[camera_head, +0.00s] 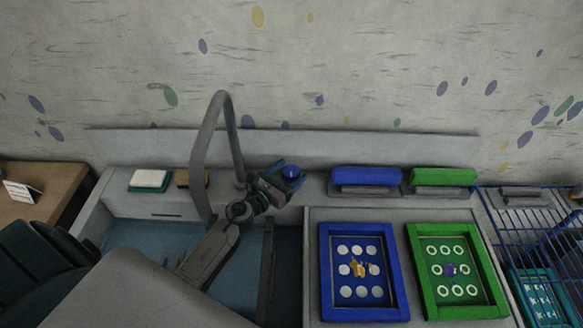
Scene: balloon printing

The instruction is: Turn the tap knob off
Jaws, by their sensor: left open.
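The tap's round blue knob (290,172) is at the back ledge of the sink, just right of the base of the tall grey curved tap (212,130). My left gripper (286,174) is at the knob, with its open fingers on either side of it. Whether the fingers touch the knob is too small to tell. Part of the knob's lower side is hidden by the gripper. Whether water runs from the tap cannot be made out. My right gripper is not in view.
The sink basin (140,238) lies under my left arm.

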